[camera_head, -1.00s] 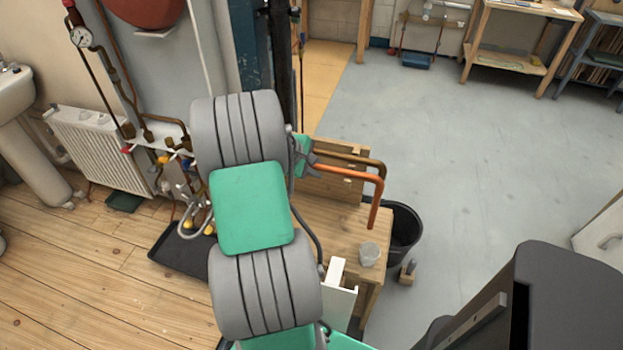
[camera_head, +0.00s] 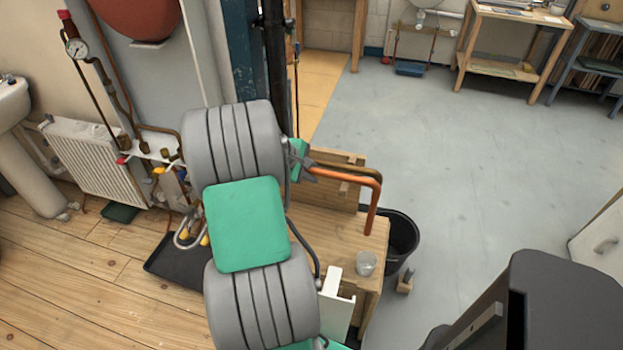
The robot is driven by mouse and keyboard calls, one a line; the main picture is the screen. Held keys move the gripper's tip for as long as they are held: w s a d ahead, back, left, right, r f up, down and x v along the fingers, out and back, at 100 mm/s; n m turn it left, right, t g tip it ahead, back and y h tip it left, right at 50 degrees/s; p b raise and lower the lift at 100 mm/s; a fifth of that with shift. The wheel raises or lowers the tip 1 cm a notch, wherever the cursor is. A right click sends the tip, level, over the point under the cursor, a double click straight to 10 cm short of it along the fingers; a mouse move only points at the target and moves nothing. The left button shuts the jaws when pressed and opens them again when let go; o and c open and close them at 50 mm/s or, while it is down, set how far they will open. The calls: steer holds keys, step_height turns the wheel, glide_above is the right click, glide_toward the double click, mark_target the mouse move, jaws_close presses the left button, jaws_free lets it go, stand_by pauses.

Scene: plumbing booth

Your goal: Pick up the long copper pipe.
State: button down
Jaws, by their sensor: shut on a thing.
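A bent orange copper pipe (camera_head: 345,175) runs right from my gripper (camera_head: 311,169), then turns down towards the top of the wooden bench (camera_head: 335,235). My gripper is shut on its left end. Only a little of the jaws shows past the grey and green arm links. A darker brown strip, like a second pipe, runs close along the upper side of the orange pipe. I cannot tell whether the two touch, or whether the pipe's lower end touches the bench.
A clear cup (camera_head: 366,263) stands on the bench's front right. A white angled piece (camera_head: 337,300) is at its front edge. A black bucket (camera_head: 402,240) stands on the floor to the right. A black tray (camera_head: 172,262) and radiator (camera_head: 90,158) are left. The grey floor (camera_head: 480,170) is largely open.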

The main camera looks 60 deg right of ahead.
steer(key=s+a+r+p, duration=0.1)
steer(key=s+a+r, duration=0.1)
steer(key=a+r, duration=0.9)
steer(key=a, duration=0.2)
steer(key=shift+s+a, duration=0.35)
steer(key=shift+w, duration=0.1)
